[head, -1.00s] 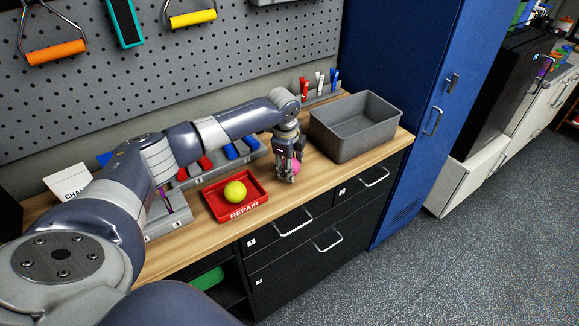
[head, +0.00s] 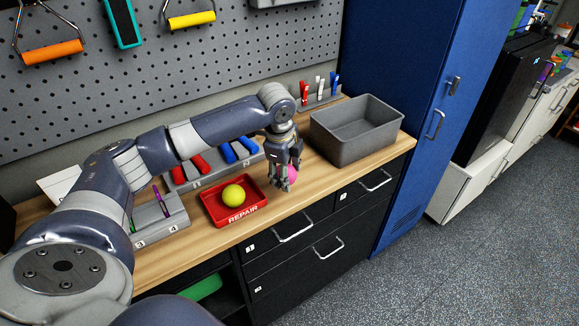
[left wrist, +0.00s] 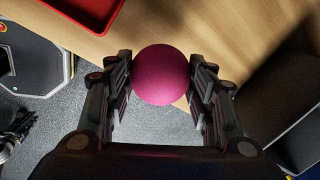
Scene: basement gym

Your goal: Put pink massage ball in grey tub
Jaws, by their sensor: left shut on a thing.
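The pink massage ball (left wrist: 162,75) is between the two fingers of my left gripper (left wrist: 160,92) in the left wrist view, and the gripper is shut on it. In the head view my left gripper (head: 284,178) is at the worktop's front part, and the ball (head: 292,174) shows partly behind its fingers. The grey tub (head: 357,139) stands empty on the right end of the worktop, to the right of the gripper. My right gripper is not in view.
A red tray (head: 214,208) marked REPAIR holds a yellow ball (head: 233,194), left of my gripper. Grey racks with red and blue handles (head: 238,150) stand behind my arm. A blue locker (head: 415,110) rises right of the worktop (head: 330,180).

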